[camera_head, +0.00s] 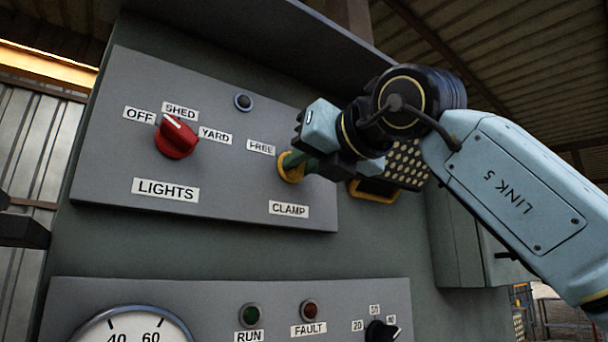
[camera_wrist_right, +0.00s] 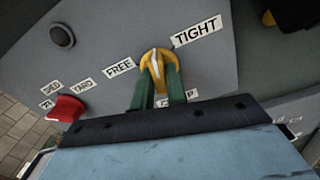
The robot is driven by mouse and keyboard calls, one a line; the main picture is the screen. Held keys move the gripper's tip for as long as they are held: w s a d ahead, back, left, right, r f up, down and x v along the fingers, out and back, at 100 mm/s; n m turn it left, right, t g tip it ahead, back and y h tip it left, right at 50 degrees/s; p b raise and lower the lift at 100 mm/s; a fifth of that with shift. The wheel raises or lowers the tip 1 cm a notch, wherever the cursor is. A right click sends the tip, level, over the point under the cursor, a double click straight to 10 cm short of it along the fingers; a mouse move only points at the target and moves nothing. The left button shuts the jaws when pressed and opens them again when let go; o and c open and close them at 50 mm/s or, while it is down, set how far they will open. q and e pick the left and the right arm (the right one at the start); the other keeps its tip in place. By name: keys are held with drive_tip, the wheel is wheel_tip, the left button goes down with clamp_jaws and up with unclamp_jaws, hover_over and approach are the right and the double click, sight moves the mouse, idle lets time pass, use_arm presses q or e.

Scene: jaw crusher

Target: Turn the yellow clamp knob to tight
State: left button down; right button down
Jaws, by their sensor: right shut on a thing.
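The yellow clamp knob (camera_head: 287,172) is on the upper grey panel, between the FREE label (camera_head: 261,147) and the CLAMP label (camera_head: 289,209). My right gripper (camera_head: 299,163) is shut on the knob, and its body hides the TIGHT label in the head view. In the right wrist view the green fingers of the right gripper (camera_wrist_right: 160,88) sit on both sides of the knob (camera_wrist_right: 158,58). The knob's white mark lies between FREE (camera_wrist_right: 119,68) and TIGHT (camera_wrist_right: 197,30).
A red LIGHTS knob (camera_head: 176,138) and a dark round button (camera_head: 243,102) are on the same panel. Below are a gauge (camera_head: 130,328), RUN (camera_head: 250,314) and FAULT (camera_head: 310,309) lamps and a black dial (camera_head: 380,331). A yellow-edged perforated part (camera_head: 398,168) is behind my right wrist.

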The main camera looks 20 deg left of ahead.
use_arm(q)
wheel_tip(320, 180, down, 5)
drive_tip(key=b, duration=0.4)
drive_tip(key=shift+r, duration=0.1)
use_arm(e)
drive_tip(key=m, duration=0.9)
drive_tip(key=shift+a, duration=0.1)
drive_tip(key=shift+r+m, duration=0.1)
drive_tip(key=shift+m, duration=0.3)
drive_tip(key=c, duration=1.4)
unclamp_jaws()
use_arm(q)
drive_tip(key=shift+b, duration=0.3)
use_arm(e)
drive_tip(key=shift+s, duration=0.1)
